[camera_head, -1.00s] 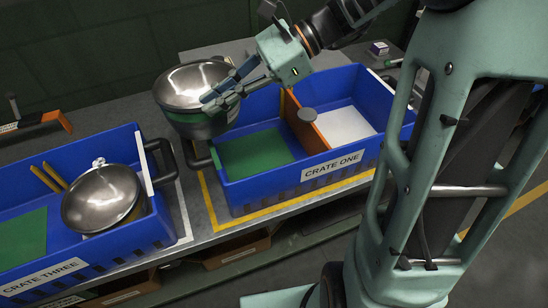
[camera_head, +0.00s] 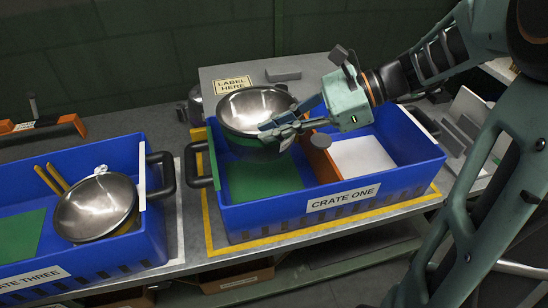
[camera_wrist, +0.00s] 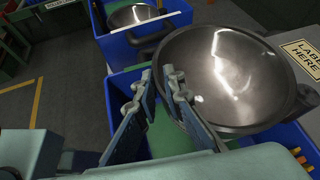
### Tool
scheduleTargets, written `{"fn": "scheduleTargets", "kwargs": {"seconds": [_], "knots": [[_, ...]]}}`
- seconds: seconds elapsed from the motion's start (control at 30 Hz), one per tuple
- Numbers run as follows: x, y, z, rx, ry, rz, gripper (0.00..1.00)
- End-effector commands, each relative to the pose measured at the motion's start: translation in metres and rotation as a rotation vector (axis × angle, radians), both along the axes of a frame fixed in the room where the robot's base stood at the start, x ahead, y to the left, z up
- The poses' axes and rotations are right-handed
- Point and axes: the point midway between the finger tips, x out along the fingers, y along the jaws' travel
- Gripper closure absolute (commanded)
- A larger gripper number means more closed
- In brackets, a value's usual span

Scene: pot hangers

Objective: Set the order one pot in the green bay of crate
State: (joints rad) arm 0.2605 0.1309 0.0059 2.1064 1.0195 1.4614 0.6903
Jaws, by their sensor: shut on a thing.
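A steel pot (camera_head: 254,110) with a shiny lid or bowl-like top and a green band is held over the back left of crate one (camera_head: 300,209), above its green bay (camera_head: 240,183). My gripper (camera_head: 285,129) is shut on the pot's right side in the head view. The wrist view shows the pot (camera_wrist: 235,75) large at the right, beside my gripper's fingers (camera_wrist: 163,85), with the green bay floor (camera_wrist: 165,135) beneath. The exact contact of the fingers on the pot is hard to see.
An orange divider (camera_head: 322,160) parts the green bay from a white bay (camera_head: 362,157). Crate three (camera_head: 60,272) at left holds another steel pot (camera_head: 95,207). A grey box with a "LABEL HERE" sign (camera_head: 234,85) stands behind crate one.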

Motion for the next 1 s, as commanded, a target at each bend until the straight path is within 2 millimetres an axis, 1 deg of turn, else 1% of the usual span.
{"fn": "scheduleTargets", "kwargs": {"seconds": [0.03, 0.1, 0.2, 0.3, 0.57, 0.8, 0.87, 1.0], "knots": [[0.000, 0.000, -0.015, 0.004, 0.002, 0.001, 1.00], [0.000, 0.000, -0.033, 0.004, 0.003, 0.001, 1.00], [0.000, 0.000, -0.054, 0.003, 0.002, 0.001, 1.00], [0.000, 0.000, -0.068, 0.003, 0.000, 0.002, 1.00], [0.000, 0.000, -0.084, 0.003, -0.002, 0.002, 1.00], [0.000, 0.000, -0.119, 0.003, -0.001, 0.001, 1.00], [0.000, 0.000, -0.122, 0.002, -0.002, 0.001, 1.00], [0.000, 0.000, -0.122, 0.000, -0.003, 0.001, 1.00]]}}
